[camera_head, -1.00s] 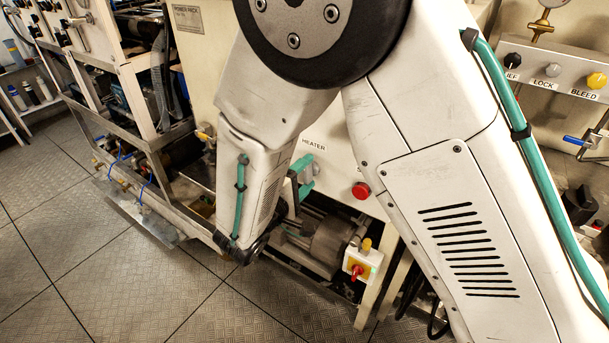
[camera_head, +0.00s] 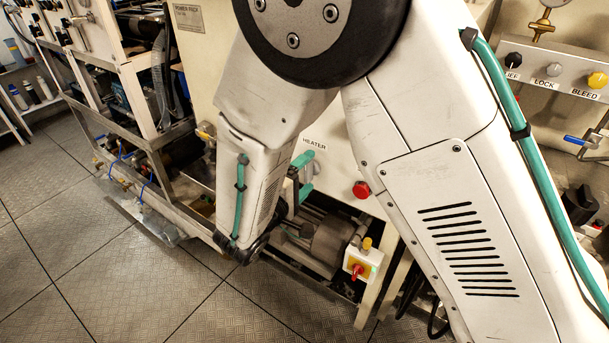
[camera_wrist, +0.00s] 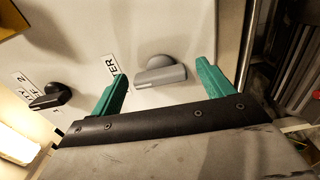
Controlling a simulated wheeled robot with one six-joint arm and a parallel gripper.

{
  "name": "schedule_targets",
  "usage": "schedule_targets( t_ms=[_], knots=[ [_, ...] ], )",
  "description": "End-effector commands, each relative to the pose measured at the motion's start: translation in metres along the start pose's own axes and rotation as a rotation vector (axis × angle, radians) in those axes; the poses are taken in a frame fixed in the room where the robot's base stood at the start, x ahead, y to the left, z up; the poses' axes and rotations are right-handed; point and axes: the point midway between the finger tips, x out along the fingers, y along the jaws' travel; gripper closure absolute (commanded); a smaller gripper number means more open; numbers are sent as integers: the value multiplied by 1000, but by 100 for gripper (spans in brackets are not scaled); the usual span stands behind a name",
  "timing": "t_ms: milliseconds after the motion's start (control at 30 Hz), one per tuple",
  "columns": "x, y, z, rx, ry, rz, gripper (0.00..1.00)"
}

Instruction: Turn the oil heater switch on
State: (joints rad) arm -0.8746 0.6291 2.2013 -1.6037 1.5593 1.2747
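The heater switch is a grey rotary knob (camera_wrist: 161,75) on a pale panel. In the wrist view it lies between my two teal fingers, with a visible gap on each side. My gripper (camera_wrist: 162,71) is open and empty around it. In the head view my gripper (camera_head: 306,174) is beside the panel under the "HEATER" label (camera_head: 314,144), and the grey knob (camera_head: 315,168) shows partly behind the fingers. In the wrist view only the label's last letters (camera_wrist: 113,66) show beside the left finger. I cannot tell whether the fingers touch the panel.
A black knob (camera_wrist: 52,97) sits left of the grey one in the wrist view. Open floor (camera_head: 90,270) lies at lower left.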

Motion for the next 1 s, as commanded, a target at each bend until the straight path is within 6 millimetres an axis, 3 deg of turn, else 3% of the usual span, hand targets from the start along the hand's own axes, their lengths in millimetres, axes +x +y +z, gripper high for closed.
schedule_targets(
  t_ms=[233, 633, 1000],
  knots=[
    [-10, 0, -1, 0, 2, 0, 20],
    [-71, 0, -1, 0, 3, 0, 20],
    [-79, 0, -1, 0, 1, 0, 20]
  ],
)
